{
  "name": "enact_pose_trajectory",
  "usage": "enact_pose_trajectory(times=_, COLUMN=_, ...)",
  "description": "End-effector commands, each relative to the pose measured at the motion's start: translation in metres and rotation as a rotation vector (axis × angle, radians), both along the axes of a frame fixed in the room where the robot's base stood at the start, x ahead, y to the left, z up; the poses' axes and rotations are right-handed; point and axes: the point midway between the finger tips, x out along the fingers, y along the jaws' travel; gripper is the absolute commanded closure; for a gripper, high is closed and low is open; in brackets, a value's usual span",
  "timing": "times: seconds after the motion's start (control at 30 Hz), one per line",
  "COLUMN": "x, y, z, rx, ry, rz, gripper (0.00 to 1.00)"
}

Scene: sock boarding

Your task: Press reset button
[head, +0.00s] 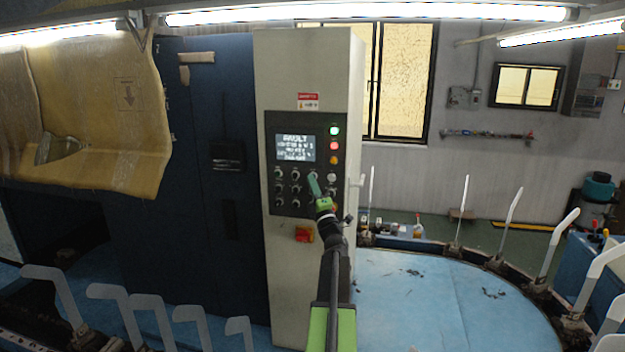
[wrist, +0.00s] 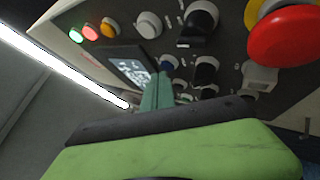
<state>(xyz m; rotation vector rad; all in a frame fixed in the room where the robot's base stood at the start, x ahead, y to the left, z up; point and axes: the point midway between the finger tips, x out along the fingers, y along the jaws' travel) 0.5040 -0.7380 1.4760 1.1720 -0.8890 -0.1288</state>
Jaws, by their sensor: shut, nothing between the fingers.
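The control panel (head: 269,150) is a dark plate on a tall pale cabinet. It holds a lit screen (head: 295,148) with fault text, a green lamp (head: 334,130), a red lamp (head: 334,145), an orange lamp (head: 334,160) and rows of knobs and buttons. My gripper (head: 314,185) is shut and empty, its green fingers in front of the lower right button rows. Contact cannot be told. No button label reading reset is legible.
A red emergency stop (wrist: 288,36) and black selector knobs (wrist: 198,22) stick out nearby in the wrist view. A pale blue round platform (head: 450,300) with upright white sock boards (head: 512,208) lies at right. More boards (head: 60,290) stand at front left.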

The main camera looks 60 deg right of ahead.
Motion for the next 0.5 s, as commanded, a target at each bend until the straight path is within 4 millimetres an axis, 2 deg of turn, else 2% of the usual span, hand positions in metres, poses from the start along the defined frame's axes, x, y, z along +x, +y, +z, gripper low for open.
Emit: enact_pose_trajectory(times=0.5, x=0.0012, y=-0.0048, z=0.0, rx=0.0, ry=0.0, rz=0.0, gripper=1.0)
